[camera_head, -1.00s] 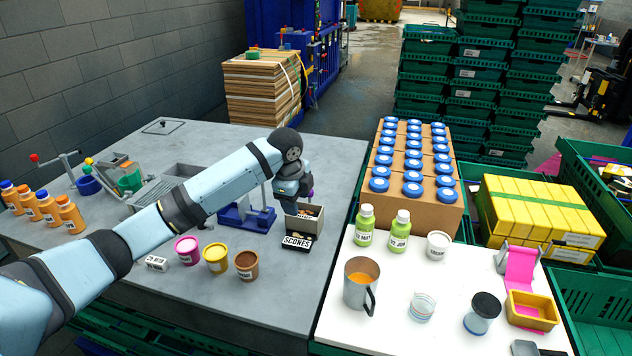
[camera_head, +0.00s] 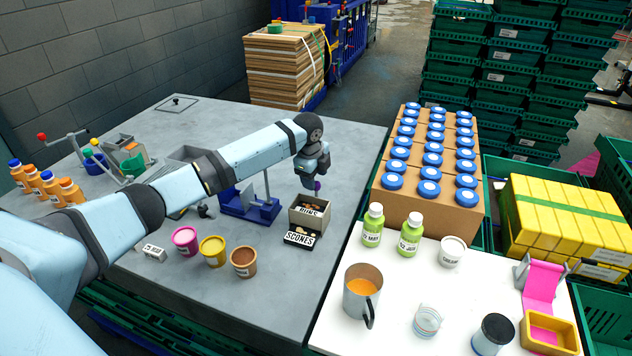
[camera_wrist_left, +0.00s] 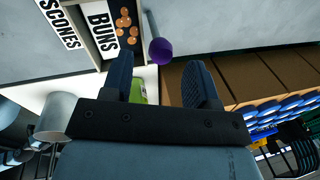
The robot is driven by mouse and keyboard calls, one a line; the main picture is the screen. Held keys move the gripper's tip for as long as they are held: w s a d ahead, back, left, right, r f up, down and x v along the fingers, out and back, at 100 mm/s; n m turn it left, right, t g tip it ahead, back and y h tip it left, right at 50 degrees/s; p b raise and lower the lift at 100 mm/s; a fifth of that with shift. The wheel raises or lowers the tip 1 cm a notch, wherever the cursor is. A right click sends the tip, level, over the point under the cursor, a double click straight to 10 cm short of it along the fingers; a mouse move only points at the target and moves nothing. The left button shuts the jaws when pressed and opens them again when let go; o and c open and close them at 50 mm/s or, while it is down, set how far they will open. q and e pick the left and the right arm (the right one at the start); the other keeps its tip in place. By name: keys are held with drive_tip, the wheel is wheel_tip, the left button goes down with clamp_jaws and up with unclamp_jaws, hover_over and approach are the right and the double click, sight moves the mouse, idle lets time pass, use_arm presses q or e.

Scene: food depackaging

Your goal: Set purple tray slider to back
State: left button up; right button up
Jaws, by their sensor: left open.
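The purple slider knob (camera_head: 317,186) shows just behind the BUNS box (camera_head: 298,217), below my left gripper (camera_head: 312,176). In the left wrist view the purple knob (camera_wrist_left: 160,51) sits on the end of a thin grey rod. My left gripper (camera_wrist_left: 160,75) is open there, and the knob appears between its fingertips, slightly beyond them; I cannot tell if it touches. The rest of the slider is hidden. My right gripper is not in view.
A blue stand (camera_head: 248,207) is left of the BUNS box. Several tubs, one brown (camera_head: 244,262), stand in front on the grey table (camera_head: 225,305). Cardboard boxes (camera_head: 440,205) with blue-lidded jars are to the right. Green bottles (camera_head: 409,235) stand on a white board (camera_head: 395,315).

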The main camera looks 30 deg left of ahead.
use_arm(q)
drive_tip(key=shift+w+f, duration=0.2)
drive_tip(key=shift+f, duration=0.55)
drive_tip(key=shift+w+f, duration=0.15)
drive_tip(key=shift+f, duration=0.6)
drive_tip(key=shift+c, duration=0.2)
